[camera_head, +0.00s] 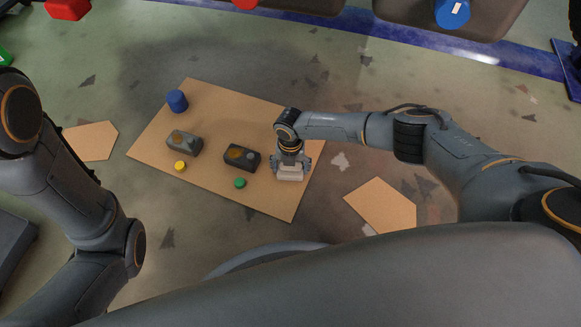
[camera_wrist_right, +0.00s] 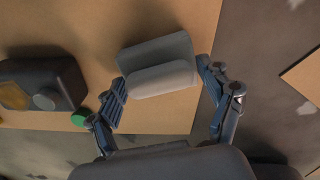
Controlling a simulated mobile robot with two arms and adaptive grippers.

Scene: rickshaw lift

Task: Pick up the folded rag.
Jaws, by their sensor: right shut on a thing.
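The folded rag (camera_wrist_right: 160,78) is a pale grey, rounded bundle with a flat grey flap behind it. In the head view the rag (camera_head: 290,173) is at the right end of the tan board. My right gripper (camera_head: 291,168) is over it, pointing down. In the right wrist view my right gripper (camera_wrist_right: 162,84) has one finger on each side of the rag and is shut on it. I cannot tell whether the rag touches the board. My left arm comes in at the left, but its gripper is out of view.
The tan board (camera_head: 222,112) lies on the floor. Tan pentagonal boards (camera_head: 92,141) (camera_head: 382,206) lie to either side.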

